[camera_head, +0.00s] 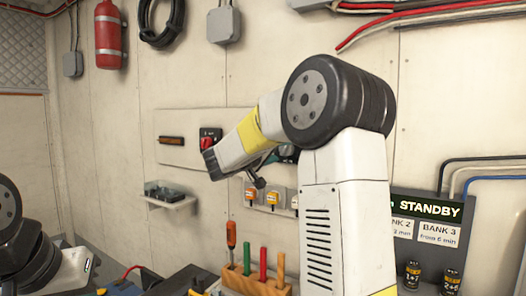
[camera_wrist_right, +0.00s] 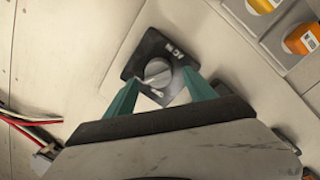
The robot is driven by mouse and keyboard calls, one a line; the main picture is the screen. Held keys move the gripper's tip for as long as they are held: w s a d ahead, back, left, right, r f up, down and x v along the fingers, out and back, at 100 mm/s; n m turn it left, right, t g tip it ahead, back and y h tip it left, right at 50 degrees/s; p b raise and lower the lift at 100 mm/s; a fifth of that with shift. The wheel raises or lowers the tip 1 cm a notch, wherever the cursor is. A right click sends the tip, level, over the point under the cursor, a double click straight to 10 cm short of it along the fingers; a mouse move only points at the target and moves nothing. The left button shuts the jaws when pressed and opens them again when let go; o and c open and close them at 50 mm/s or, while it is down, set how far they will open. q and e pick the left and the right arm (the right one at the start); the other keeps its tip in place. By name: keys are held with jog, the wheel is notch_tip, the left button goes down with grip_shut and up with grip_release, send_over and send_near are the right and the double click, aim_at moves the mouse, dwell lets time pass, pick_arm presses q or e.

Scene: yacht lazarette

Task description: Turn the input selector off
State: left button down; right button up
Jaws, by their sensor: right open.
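The input selector (camera_wrist_right: 157,73) is a round grey knob on a black square plate (camera_wrist_right: 146,50) with small white lettering, in the right wrist view. A pale bar or mark shows at the knob's lower edge. My right gripper (camera_wrist_right: 161,80) is open, with one teal fingertip on each side of the knob. I cannot tell whether they touch it. In the head view a bit of the teal right gripper (camera_head: 286,154) shows behind my forearm, which hides the grey knob.
A red knob on a black plate (camera_head: 208,140) sits on the wall panel left of my wrist. Yellow and orange switches (camera_head: 251,194) are below. A tool rack (camera_head: 240,278) with upright handles stands below. A standby board (camera_head: 428,220) is at right; a small shelf (camera_head: 168,200) is at left.

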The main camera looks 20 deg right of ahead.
jog(key=shift+x, duration=0.9)
jog(key=c, duration=1.3)
jog(key=shift+c, duration=0.2)
jog(key=shift+n, duration=0.3)
jog(key=n, duration=0.5)
jog(key=shift+f+t, duration=0.2)
jog(key=shift+t, duration=0.1)
jog(key=n, duration=0.6)
jog(key=shift+s+f+n+t, duration=0.1)
jog(key=shift+f+n+t, duration=0.05)
jog(key=shift+n+t, duration=0.15)
jog(key=shift+n, duration=0.3)
